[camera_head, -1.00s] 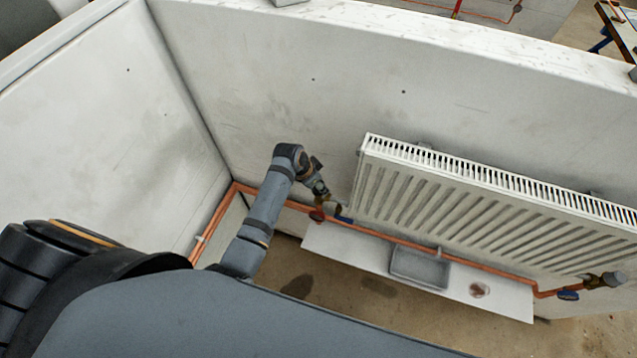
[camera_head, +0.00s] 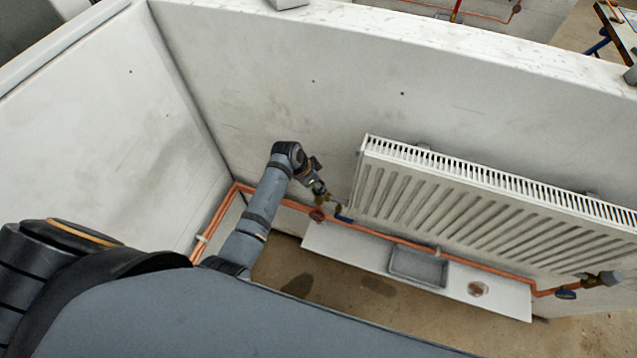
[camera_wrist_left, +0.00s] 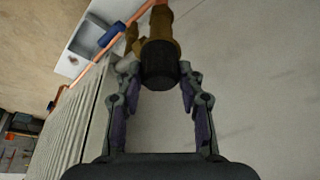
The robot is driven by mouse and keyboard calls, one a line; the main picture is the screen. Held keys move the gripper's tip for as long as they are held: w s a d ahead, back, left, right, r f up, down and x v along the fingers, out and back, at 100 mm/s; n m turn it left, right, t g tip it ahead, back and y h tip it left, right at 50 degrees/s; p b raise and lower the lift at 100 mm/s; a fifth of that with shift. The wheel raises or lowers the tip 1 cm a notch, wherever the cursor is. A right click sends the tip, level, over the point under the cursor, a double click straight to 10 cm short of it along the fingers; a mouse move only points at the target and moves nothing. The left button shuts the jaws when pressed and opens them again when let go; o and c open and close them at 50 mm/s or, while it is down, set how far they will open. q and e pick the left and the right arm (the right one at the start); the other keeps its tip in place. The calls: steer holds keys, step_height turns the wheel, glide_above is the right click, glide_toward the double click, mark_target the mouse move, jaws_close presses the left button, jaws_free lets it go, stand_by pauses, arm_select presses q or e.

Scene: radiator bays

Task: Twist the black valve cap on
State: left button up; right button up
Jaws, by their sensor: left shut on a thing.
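The black valve cap (camera_wrist_left: 160,66) sits at the end of the brass valve (camera_wrist_left: 162,28) in the left wrist view. My left gripper (camera_wrist_left: 160,78) is shut on the cap, with one finger on each side of it. In the head view my left gripper (camera_head: 325,198) is at the lower left corner of the radiator, by the copper pipe; the cap is too small to make out there. Whether the cap is fully seated on its thread cannot be told. My right gripper is not in view.
The white radiator (camera_head: 490,205) hangs on the wall right of my left gripper. A grey tray (camera_head: 418,266) lies on a white board (camera_head: 350,248) on the floor. The wall left of the gripper is clear.

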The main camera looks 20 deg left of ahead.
arm_select(q)
steer(key=shift+s+a+f+m+g, duration=0.1)
steer(key=shift+m+g, duration=0.15)
steer(key=shift+m, duration=0.35)
steer(key=shift+f+m+g, duration=0.1)
steer(key=shift+m+g, duration=0.15)
steer(key=shift+m, duration=0.35)
steer(key=m, duration=0.2)
steer(key=m+g+h+b, duration=0.1)
steer(key=m, duration=0.1)
steer(key=shift+f+g, duration=0.2)
steer(key=shift+g, duration=0.1)
steer(key=shift+c, duration=0.2)
steer(key=shift+m+g+b, duration=0.4)
steer(key=shift+m+b, duration=0.15)
steer(key=shift+m, duration=0.55)
steer(key=shift+d+r+m+g, duration=0.2)
steer(key=shift+m+g, duration=0.1)
steer(key=shift+m, duration=0.6)
steer(key=shift+s+p, duration=0.1)
steer(key=shift+p, duration=0.35)
steer(key=o, duration=2)
steer(key=shift+c, duration=0.2)
steer(key=shift+r, duration=0.1)
